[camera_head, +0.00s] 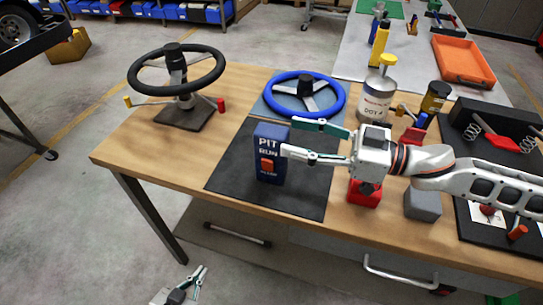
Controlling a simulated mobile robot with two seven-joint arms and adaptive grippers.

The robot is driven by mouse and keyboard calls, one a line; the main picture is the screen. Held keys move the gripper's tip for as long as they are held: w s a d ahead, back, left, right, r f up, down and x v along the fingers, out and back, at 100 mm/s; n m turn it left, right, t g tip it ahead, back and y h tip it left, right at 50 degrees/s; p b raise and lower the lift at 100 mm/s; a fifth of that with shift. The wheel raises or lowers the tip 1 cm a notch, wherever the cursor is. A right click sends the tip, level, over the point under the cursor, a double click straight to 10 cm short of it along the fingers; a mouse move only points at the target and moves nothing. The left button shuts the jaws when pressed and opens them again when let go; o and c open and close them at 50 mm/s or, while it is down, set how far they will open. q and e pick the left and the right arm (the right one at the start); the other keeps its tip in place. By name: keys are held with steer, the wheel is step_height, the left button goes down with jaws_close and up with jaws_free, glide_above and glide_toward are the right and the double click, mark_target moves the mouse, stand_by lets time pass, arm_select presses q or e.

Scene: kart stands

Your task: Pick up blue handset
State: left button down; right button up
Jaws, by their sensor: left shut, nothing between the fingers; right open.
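My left gripper (199,271) is low at the bottom edge of the view, below the table's front edge, away from the handset. It is shut and empty.
A black steering wheel (150,86) on a stand is at left. A blue steering wheel (305,73) lies behind the handset. A DOT 4 canister (377,98), a red block (363,195) and a grey block (422,205) are to the right. The table's left front is clear.

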mark_target(256, 128)
steer(key=x, duration=0.6)
steer(key=shift+s+r, duration=0.1)
steer(key=shift+s, duration=0.05)
steer(key=shift+c, duration=0.4)
jaws_close()
steer(key=shift+r, duration=0.1)
